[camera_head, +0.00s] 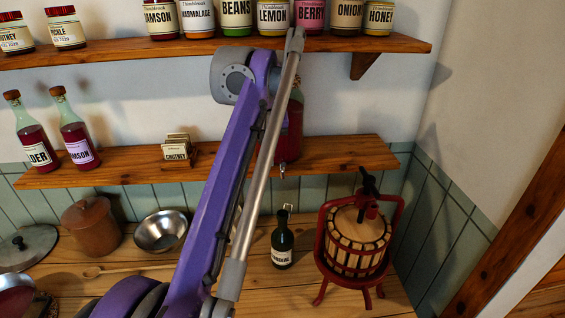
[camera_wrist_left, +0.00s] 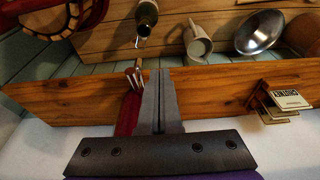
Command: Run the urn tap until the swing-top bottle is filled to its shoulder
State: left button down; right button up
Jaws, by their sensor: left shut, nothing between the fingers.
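The urn (camera_head: 295,128) holds dark red liquid and stands on the lower shelf, partly hidden by my left arm. Its metal tap (camera_head: 282,171) hangs over the shelf's front edge; it also shows in the left wrist view (camera_wrist_left: 135,75). The dark, labelled swing-top bottle (camera_head: 282,245) stands upright on the counter below the tap, its neck also in the left wrist view (camera_wrist_left: 147,14). Its fill level is too dark to tell. No stream is visible. My left gripper (camera_wrist_left: 160,75) is shut and empty, close beside the tap; I cannot tell whether they touch. My right gripper is not in view.
A red fruit press (camera_head: 356,245) stands right of the bottle. A metal bowl (camera_head: 161,231) and clay jar (camera_head: 92,226) stand left. A pale cup (camera_wrist_left: 197,43) stands near the bottle. Label cards (camera_head: 176,150) and two bottles (camera_head: 78,140) occupy the lower shelf; jars line the upper shelf (camera_head: 130,47).

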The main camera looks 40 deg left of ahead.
pick_arm(q)
jog(key=shift+w+d, duration=0.25)
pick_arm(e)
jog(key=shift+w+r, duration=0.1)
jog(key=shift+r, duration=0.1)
pick_arm(q)
jog(key=shift+w+d, duration=0.4)
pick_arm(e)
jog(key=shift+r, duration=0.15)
pick_arm(q)
jog(key=shift+w+d+p, duration=0.1)
jog(key=shift+d+p, duration=0.1)
jog(key=shift+p, duration=0.1)
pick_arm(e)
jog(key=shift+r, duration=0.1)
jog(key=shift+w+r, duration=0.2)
pick_arm(q)
jog(key=shift+r, duration=0.15)
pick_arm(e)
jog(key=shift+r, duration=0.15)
pick_arm(q)
notch_tip(320, 180, up, 6)
jog(key=p, duration=0.4)
jog(key=shift+w, duration=0.1)
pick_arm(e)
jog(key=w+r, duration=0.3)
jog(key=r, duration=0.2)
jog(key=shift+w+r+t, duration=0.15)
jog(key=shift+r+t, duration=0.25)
